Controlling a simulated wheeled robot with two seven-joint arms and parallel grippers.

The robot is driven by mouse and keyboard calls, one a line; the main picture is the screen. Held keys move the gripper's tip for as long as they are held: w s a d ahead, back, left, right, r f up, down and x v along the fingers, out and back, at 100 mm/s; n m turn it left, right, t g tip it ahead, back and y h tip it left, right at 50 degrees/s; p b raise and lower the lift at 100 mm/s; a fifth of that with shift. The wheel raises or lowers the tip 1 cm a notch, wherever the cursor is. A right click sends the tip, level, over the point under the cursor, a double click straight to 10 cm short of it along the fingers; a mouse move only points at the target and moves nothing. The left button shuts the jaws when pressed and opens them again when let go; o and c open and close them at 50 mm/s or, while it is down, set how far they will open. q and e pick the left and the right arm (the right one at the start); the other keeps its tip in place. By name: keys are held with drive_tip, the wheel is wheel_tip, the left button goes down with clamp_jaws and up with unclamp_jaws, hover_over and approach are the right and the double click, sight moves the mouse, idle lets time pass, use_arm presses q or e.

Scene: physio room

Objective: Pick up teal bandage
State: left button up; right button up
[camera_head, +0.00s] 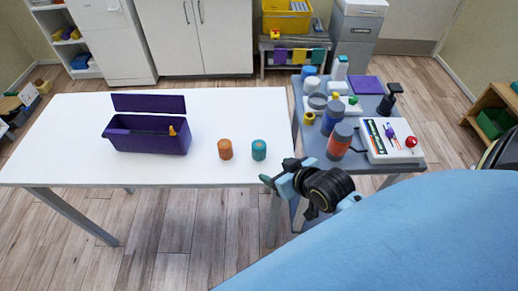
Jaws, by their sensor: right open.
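The teal bandage (259,150) is a small upright roll on the white table (70,160), near its right front part. An orange roll (225,149) stands just to its left, a small gap apart. My right gripper (274,180) is at the table's front right edge, just below and right of the teal bandage in the picture. It is open and apart from the bandage. My left gripper is not in view.
An open purple box (146,140) with a raised lid and an orange item inside stands on the table's left. A grey side table (345,160) crowded with bottles and a white device (392,140) stands at the right. The table's middle is clear.

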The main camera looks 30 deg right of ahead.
sight(256, 144)
drive_tip(key=shift+t, duration=0.9)
drive_tip(key=w, duration=0.3)
drive_tip(key=w+d+f+b, duration=0.1)
drive_tip(key=w, duration=0.5)
drive_tip(key=shift+d+f, duration=0.4)
drive_tip(key=shift+b+x, duration=0.9)
drive_tip(key=shift+x, duration=2.1)
drive_tip(key=shift+d+f, duration=0.15)
drive_tip(key=shift+d, duration=0.05)
drive_tip(key=c, duration=1.1)
